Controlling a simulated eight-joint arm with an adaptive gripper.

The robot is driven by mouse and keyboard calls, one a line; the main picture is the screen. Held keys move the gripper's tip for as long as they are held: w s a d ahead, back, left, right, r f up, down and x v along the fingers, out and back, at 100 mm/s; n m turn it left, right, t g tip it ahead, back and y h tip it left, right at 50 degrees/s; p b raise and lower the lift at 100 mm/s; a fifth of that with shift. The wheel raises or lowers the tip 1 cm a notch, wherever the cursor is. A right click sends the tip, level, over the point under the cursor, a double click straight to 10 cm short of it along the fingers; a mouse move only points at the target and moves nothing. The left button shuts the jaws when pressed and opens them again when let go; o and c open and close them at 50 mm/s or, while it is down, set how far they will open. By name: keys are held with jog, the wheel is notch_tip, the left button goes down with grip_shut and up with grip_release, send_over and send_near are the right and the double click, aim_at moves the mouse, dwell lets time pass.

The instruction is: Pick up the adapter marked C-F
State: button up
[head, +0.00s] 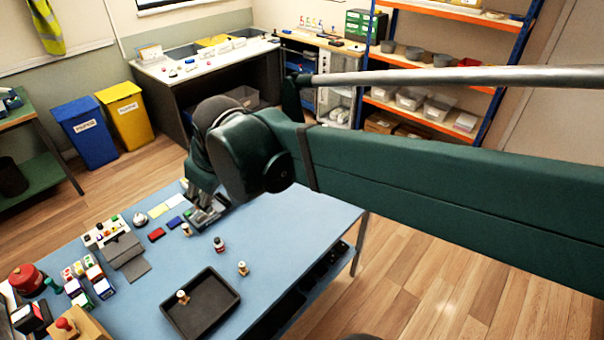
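Several small upright pieces that could be adapters are on the blue table (290,225). Another (186,229) stands close to my gripper, and a tan one (183,297) is in the black tray (205,322). Their markings are too small to read, so I cannot tell which is C-F. My gripper (207,214) points down low over the far part of the table, by a dark grey item. Its fingertips blend with that item.
Small boxes (95,273), a red round container (25,279), a wooden block with a red knob (78,328) and a grey stand (126,253) crowd the table's left side. The table's right side is clear. Blue (86,132) and yellow (125,110) bins stand behind.

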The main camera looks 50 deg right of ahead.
jog(key=w+d+f+n+g+h+b, duration=0.15)
jog(key=w+d+f+n, duration=0.3)
jog(key=w+d, duration=0.7)
jog(key=w+d+f+n+g+b, duration=0.2)
jog(key=w+d+f+n, duration=0.45)
jog(key=d, duration=0.85)
jog(key=w+d+f+n+g+b, duration=0.1)
jog(key=d+f, duration=0.7)
jog(key=d, duration=0.2)
jog(key=w+d+f+n+b, duration=0.1)
jog(key=d+f, duration=0.6)
jog(key=d, duration=0.3)
jog(key=w+d+f+n+g+b, duration=0.1)
jog(key=w+d+f+n, duration=0.1)
jog(key=d+f, duration=0.6)
jog(key=shift+d+f+g+y+b, duration=0.15)
jog(key=shift+d+g+b, duration=0.05)
jog(key=shift+d, duration=0.3)
jog(key=shift+d+f+g+y+b, duration=0.1)
jog(key=shift+d+f+g+b, duration=0.1)
jog(key=shift+d, duration=0.3)
jog(key=shift+s+d+f, duration=0.1)
jog(key=shift+d+f, duration=0.05)
jog(key=shift+d, duration=0.05)
jog(key=shift+f, duration=0.1)
jog(key=shift+d+f, duration=0.15)
jog(key=shift+f, duration=1.05)
jog(key=shift+f, duration=0.1)
